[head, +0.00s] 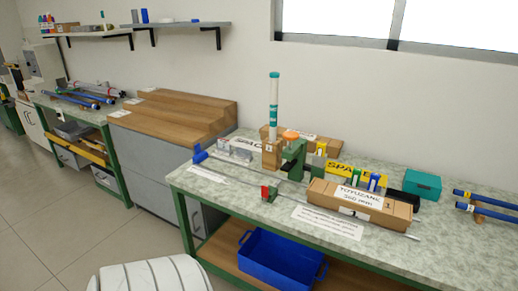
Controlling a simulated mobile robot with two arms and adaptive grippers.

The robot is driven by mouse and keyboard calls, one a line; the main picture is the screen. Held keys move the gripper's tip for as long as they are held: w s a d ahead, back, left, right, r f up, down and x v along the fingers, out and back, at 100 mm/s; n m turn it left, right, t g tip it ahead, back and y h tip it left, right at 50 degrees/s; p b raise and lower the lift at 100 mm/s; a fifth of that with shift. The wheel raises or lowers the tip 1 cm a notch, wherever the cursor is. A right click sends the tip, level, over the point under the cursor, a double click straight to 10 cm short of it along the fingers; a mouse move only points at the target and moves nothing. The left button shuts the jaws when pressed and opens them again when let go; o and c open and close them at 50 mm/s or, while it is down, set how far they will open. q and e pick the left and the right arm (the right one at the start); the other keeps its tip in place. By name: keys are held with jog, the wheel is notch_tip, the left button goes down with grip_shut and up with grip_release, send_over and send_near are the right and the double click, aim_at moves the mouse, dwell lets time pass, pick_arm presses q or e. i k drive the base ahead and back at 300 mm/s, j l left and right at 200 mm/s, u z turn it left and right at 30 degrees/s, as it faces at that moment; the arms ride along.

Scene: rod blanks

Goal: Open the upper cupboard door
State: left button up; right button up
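No upper cupboard with a door is clearly in view. A grey cabinet front (150,160) stands under the stepped wooden top, left of the near bench. A white cabinet (31,123) with dark handle-like lines stands low at the far left. A grey panel (196,219), perhaps a low door, shows under the left end of the near bench. Neither of my grippers is in view.
The near bench (395,262) holds a boxed pack (358,201), a teal box (422,184) and rods. A blue crate (281,258) sits on its lower shelf. Wall shelves (185,23) hang at upper left. Floor (52,215) at left is clear.

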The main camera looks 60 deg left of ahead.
aim_at(152, 158)
jog(key=u, duration=2.75)
jog(key=i+j+z, duration=0.1)
jog(key=i+j, duration=0.25)
